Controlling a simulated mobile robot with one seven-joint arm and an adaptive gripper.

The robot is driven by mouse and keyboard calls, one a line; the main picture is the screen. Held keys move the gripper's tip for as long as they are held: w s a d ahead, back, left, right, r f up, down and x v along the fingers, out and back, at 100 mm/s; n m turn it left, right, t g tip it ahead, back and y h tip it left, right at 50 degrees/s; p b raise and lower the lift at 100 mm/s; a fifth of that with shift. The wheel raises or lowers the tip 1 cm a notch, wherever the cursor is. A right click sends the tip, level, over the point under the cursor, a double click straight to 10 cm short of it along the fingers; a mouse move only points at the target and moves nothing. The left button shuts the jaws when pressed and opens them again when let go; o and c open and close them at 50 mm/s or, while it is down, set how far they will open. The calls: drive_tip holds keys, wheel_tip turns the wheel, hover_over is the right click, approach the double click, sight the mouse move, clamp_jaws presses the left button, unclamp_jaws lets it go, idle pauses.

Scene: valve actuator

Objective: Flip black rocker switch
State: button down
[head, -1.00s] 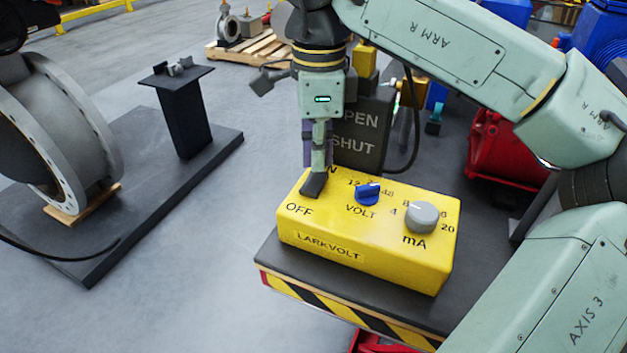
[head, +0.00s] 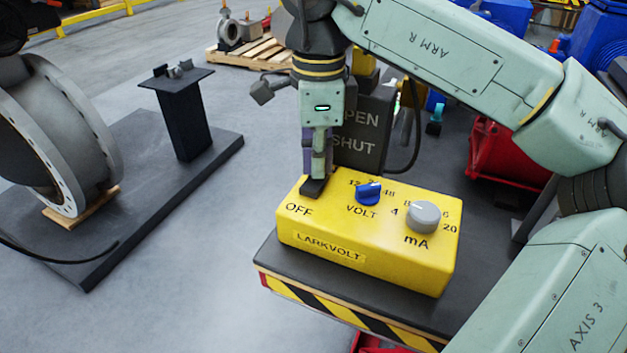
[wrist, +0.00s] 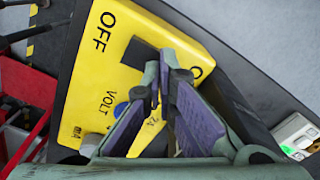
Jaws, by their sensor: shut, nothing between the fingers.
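The black rocker switch (head: 312,190) sits at the left end of the yellow LARKVOLT box (head: 345,262), between OFF in front and a mostly covered ON behind. My gripper (head: 317,176) points down at the switch's far, ON side, with its fingertips at or just above it. I cannot tell whether they touch it. The yellow box (wrist: 85,65) also shows there.
A blue VOLT knob (head: 368,193) and a grey mA knob (head: 423,217) stand to the right on the box. A dark OPEN/SHUT sign block (head: 362,135) stands close behind my gripper. The box rests on a dark stand with a striped edge (head: 340,312).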

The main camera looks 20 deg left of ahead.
wheel_tip(320, 180, up, 7)
drive_tip(key=p, duration=0.6)
idle(0.4)
drive_tip(key=shift+s+f, duration=0.1)
drive_tip(key=shift+f, duration=0.05)
